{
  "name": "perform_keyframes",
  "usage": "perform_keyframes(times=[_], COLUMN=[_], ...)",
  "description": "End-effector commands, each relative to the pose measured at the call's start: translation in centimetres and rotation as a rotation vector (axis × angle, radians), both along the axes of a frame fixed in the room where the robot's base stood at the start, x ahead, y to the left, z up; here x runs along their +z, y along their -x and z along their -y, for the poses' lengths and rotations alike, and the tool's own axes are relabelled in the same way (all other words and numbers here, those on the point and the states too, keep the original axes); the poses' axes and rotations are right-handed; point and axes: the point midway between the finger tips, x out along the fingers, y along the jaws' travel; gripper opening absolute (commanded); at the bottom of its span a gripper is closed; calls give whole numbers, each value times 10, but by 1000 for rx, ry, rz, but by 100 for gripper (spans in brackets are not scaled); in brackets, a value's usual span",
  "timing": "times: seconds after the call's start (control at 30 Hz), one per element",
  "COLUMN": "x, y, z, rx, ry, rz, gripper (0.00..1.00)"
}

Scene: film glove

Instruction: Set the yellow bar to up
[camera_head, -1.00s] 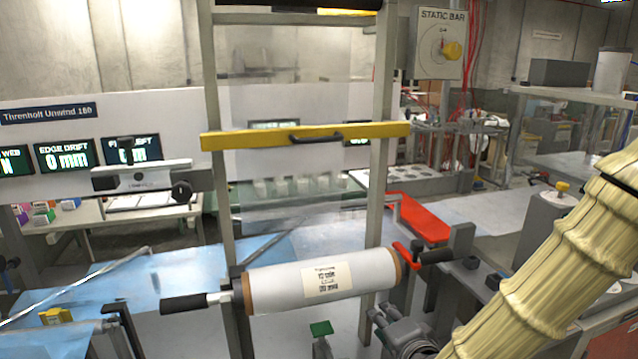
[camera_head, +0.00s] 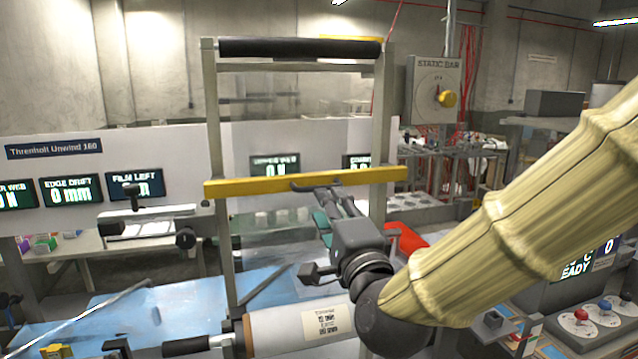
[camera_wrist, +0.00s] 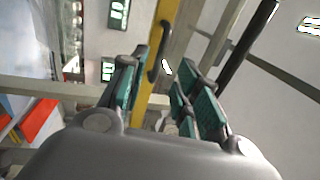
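The yellow bar (camera_head: 255,186) spans the two grey uprights of the frame at about mid-height, nearly level, with a dark handle (camera_head: 303,186) at its middle. In the wrist view the yellow bar (camera_wrist: 157,60) runs up the picture, with its dark handle (camera_wrist: 160,52) on it. My gripper (camera_head: 322,205) is just below and in front of the bar, near the handle. In the wrist view my gripper (camera_wrist: 152,92) has its green-padded fingers apart, with the bar showing between and beyond them. Whether a finger touches the handle cannot be told.
A white film roll (camera_head: 290,330) lies below my arm. A black roller (camera_head: 300,48) crosses the frame top. The static bar panel (camera_head: 433,88) with a yellow knob (camera_head: 446,98) is to the right. A red tray (camera_head: 408,238) is behind my gripper.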

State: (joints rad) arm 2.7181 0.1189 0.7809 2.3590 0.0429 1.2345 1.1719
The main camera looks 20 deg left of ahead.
Motion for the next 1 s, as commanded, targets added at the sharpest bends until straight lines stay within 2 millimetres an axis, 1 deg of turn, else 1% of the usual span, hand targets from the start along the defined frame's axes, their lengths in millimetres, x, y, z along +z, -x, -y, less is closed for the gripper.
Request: perform_keyframes(times=[0.03, 0.2, 0.4, 0.5, 0.63, 0.93, 1.0], x=[5, 10, 14, 14, 14, 14, 14], y=[-7, -30, -52, -59, -63, -64, -64], z=[-5, -20, -35, -39, -42, -43, -43], rx=[0, -1, -2, -2, 0, 0, 0], ry=[3, 4, 3, 3, 2, 2, 2], rz=[1, 0, 1, 1, 0, 0, 0], gripper=[32, 32, 32, 32, 32, 32, 19])
